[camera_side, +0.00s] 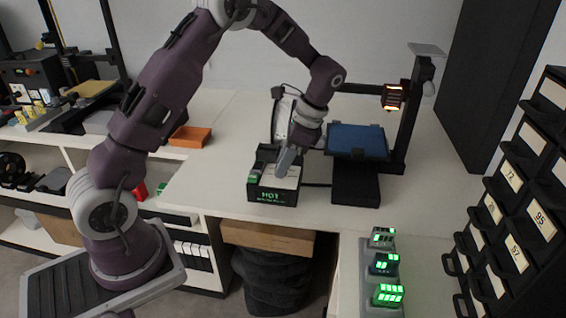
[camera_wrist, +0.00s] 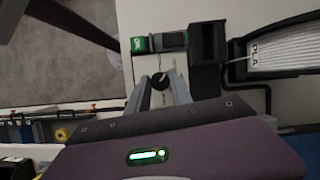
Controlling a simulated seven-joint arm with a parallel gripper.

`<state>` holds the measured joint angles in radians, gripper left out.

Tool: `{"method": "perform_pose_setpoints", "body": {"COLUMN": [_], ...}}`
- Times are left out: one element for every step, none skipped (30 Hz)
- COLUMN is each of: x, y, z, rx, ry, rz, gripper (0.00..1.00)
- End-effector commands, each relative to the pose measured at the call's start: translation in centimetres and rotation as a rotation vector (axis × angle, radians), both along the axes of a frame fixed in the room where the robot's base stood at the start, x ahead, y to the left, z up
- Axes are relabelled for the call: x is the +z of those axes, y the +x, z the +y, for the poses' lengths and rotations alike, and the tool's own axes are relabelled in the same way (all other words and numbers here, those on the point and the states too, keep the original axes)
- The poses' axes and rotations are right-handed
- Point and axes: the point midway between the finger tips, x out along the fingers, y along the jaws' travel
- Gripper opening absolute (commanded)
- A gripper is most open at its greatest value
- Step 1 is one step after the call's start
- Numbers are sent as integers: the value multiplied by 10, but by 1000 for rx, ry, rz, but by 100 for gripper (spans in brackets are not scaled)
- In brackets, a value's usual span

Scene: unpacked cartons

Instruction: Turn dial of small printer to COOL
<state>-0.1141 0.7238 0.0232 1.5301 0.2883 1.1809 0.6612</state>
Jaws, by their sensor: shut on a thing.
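The small printer (camera_side: 358,141) stands on the white bench, with a blue bed and a dark upright. Its control box (camera_side: 271,194) is at its left and shows green text reading HOT on the front. The dial (camera_wrist: 160,80) is a dark round knob on the box's pale top, in the wrist view. My gripper (camera_wrist: 161,84) has its two grey fingers on either side of the dial, shut on it. In the side view, my gripper (camera_side: 285,162) points down at the box top and hides the dial. The dial's pointer setting is too small to read.
A white spool marked PLA (camera_wrist: 285,54) stands close to the box. An orange tray (camera_side: 190,136) lies on the bench to the left. Lit green devices (camera_side: 385,264) stand at the front, and a black drawer cabinet (camera_side: 528,190) is at right.

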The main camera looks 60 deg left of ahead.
Motion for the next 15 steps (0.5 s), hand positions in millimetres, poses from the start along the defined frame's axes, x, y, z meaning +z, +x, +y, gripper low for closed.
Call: {"method": "perform_pose_setpoints", "body": {"x": [0, 0, 0, 0, 0, 0, 0, 0, 0, 0, 0, 0, 0, 0, 0], "y": [1, 1, 1, 1, 1, 2, 2, 2, 2, 2, 2, 2, 2, 2, 2], "z": [0, 1, 1, 1, 1, 1, 1, 2, 2, 2, 2, 2, 2, 2, 2], "rx": [32, 53, 86, 111, 136, 171, 199, 224, 260, 285, 311, 344, 369, 391, 422], "ry": [1, 1, 0, -1, 0, 0, 0, 0, 0, -1, 0, -1, -1, 0, -1], "rz": [-3, -3, -3, -3, -3, -3, -2, -3, -3, -3, -4, -3, -3, -4, -4], "gripper": [0, 0, 0, 0, 0, 0, 0, 0, 0, 0, 0, 0, 0, 0, 0]}}
